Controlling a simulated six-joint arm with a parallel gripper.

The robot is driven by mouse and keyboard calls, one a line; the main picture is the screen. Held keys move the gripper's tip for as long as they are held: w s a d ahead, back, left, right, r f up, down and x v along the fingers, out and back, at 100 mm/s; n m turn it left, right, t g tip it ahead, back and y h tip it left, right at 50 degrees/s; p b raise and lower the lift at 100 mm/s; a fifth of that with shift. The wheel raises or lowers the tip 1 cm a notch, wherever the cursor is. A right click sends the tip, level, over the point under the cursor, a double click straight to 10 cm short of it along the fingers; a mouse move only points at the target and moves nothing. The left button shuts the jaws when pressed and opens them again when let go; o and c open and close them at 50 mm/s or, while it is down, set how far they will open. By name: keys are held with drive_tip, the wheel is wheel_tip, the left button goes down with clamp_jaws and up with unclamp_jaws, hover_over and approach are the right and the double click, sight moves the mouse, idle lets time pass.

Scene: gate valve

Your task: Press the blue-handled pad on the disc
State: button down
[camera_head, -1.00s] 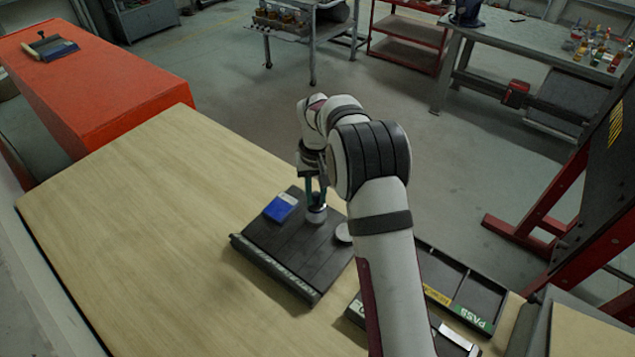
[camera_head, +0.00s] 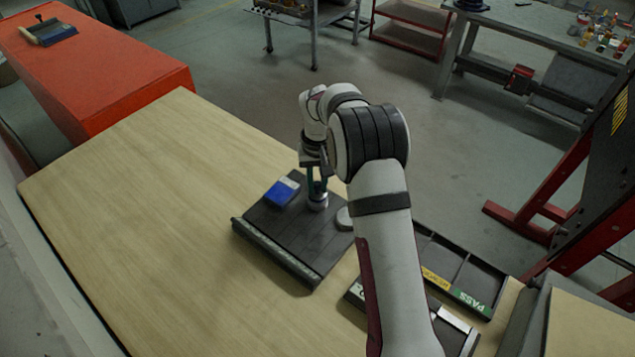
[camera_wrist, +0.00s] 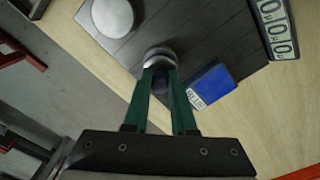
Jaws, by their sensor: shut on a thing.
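My gripper (camera_head: 317,190) points down over the dark slatted board. Its green fingers (camera_wrist: 160,72) are shut on a small round pad with a pale metallic rim (camera_head: 317,204), which also shows in the wrist view (camera_wrist: 159,52). The fingers mostly hide its handle, so I cannot make out the handle's colour. The pad is at the board's surface or just above it; I cannot tell if it touches. A pale grey round disc (camera_head: 344,217) lies on the board right of the pad, partly behind my arm.
The dark board (camera_head: 284,246) lies on the wooden table (camera_head: 150,210). A blue box with a white label (camera_head: 282,193) sits on it, left of my gripper. A compartment tray marked PASS (camera_head: 470,300) stands at right. The table's left side is clear.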

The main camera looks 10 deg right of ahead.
drive_tip(key=shift+f, duration=0.55)
idle(0.7)
drive_tip(key=shift+r, duration=3.55)
